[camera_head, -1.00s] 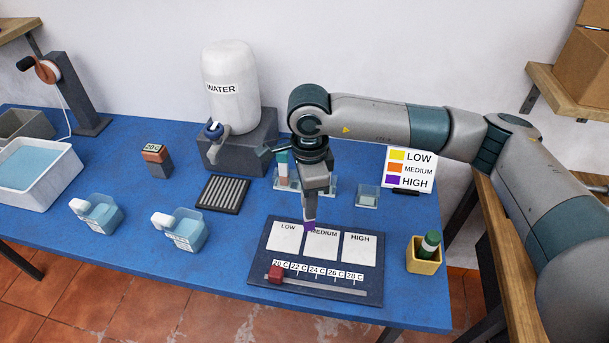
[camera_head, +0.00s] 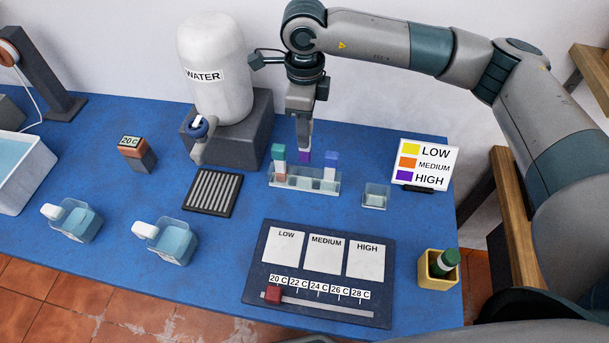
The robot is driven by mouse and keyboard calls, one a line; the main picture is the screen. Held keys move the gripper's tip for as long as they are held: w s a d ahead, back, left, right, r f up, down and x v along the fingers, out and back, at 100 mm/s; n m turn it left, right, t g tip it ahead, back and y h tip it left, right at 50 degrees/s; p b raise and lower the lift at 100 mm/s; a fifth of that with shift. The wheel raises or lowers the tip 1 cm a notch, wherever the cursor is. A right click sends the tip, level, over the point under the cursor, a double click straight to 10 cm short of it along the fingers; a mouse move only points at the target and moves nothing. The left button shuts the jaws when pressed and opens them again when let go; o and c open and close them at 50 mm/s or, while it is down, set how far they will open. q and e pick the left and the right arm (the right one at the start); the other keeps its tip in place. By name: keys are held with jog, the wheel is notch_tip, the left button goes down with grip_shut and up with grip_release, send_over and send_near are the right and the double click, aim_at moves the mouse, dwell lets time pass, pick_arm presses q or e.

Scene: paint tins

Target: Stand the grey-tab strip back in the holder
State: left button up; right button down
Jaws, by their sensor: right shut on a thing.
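My right gripper (camera_head: 302,122) is shut on a thin upright strip and points straight down. The strip's purple lower end (camera_head: 304,156) shows below the fingers; its tab is hidden in the grip, so I cannot see its colour. The clear holder (camera_head: 326,187) stands on the blue table directly below in the picture. A green-tab strip (camera_head: 279,152) stands in its left part and a blue-tab strip (camera_head: 331,160) in its right part. The held strip's end appears above the middle of the holder, between these two. My left gripper is not in view.
A small clear dish (camera_head: 376,196) and the LOW/MEDIUM/HIGH sign (camera_head: 425,165) stand right of the holder. A ribbed dark tray (camera_head: 213,192) and the water tank (camera_head: 213,100) are left. The card board (camera_head: 320,262) lies in front.

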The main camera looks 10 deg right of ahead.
aim_at(305, 160)
jog(key=shift+s, duration=0.1)
jog(key=shift+f+p, duration=1)
jog(key=shift+f, duration=0.85)
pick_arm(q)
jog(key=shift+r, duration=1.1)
pick_arm(e)
jog(key=shift+f, duration=0.65)
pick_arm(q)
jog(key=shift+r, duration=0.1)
pick_arm(e)
jog(key=shift+f, duration=0.1)
jog(key=shift+f+p, duration=0.25)
jog(key=shift+p, duration=0.1)
notch_tip(305, 160, down, 3)
jog(key=shift+f+p, duration=0.1)
jog(key=shift+p, duration=0.45)
jog(key=shift+f, duration=0.35)
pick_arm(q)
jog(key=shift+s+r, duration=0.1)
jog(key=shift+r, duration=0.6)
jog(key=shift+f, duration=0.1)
